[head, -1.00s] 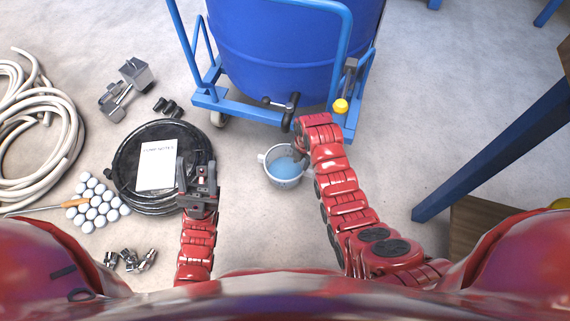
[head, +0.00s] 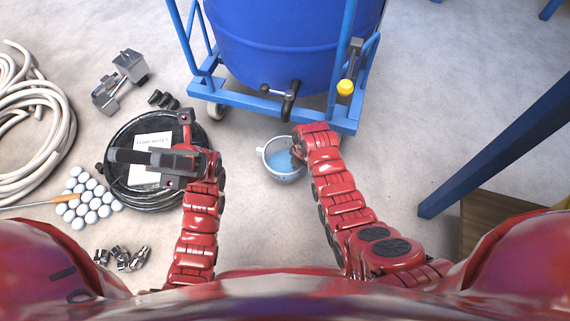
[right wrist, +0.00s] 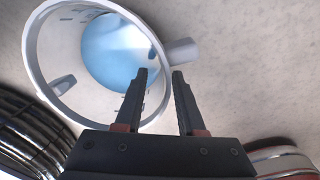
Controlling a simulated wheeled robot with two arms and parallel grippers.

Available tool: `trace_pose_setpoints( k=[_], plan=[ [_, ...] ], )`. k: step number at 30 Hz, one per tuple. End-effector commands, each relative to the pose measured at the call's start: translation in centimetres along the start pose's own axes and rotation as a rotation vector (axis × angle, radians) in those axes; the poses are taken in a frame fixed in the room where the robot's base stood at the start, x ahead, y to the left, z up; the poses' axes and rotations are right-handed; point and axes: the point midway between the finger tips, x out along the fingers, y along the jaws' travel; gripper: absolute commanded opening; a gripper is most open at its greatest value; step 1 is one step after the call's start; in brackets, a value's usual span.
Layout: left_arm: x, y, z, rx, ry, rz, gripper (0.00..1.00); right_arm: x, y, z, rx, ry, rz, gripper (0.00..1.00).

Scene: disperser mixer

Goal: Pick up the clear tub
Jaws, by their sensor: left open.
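The clear tub (head: 282,160) is a round, pale vessel with side handles and blue contents, upright on the floor in front of the blue drum's cart. The right wrist view shows its open mouth and rim (right wrist: 45,85) from above. My right gripper (right wrist: 161,72) is open at the tub's rim: one finger overlaps the tub's mouth, the other appears outside the wall, near a handle (right wrist: 182,52). I cannot tell whether either touches. In the head view my right arm hides those fingers. My left gripper (head: 116,156) is open and empty, above the black coil.
A blue cart (head: 262,108) carries the blue drum (head: 290,45) behind the tub. A black coil (head: 150,200) with a paper sheet lies left, with white balls (head: 88,198), metal fittings (head: 122,258) and a pale hose (head: 55,165). A blue post (head: 495,150) stands right.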

Motion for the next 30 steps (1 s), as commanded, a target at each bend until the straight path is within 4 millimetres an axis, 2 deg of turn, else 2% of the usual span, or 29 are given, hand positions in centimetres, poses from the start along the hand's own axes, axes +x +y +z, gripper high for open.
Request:
trace_pose_setpoints(
  k=[4,9,13,20,27,30],
  plan=[
    [2.6,-1.2,-1.9,-0.016,0.177,-0.086,0.50,1.3,0.0,0.0,0.000,0.000,0.000,0.39],
    [4.4,-2.6,-3.7,-0.035,0.320,-0.167,0.50,2.1,0.0,0.0,0.000,0.000,0.001,0.39],
    [4.9,-3.0,-4.4,-0.042,0.365,-0.192,0.50,2.3,0.0,0.0,0.000,-0.001,0.001,0.39],
    [5.0,-3.1,-4.4,-0.043,0.369,-0.195,0.50,2.3,0.0,0.0,0.000,-0.001,0.001,0.39],
    [5.0,-3.1,-4.4,-0.043,0.367,-0.194,0.50,2.2,0.0,0.0,0.000,-0.001,0.001,0.00],
    [5.0,-3.1,-4.4,-0.043,0.367,-0.194,0.50,2.3,0.0,0.0,0.000,0.000,0.000,0.00]
  ],
)
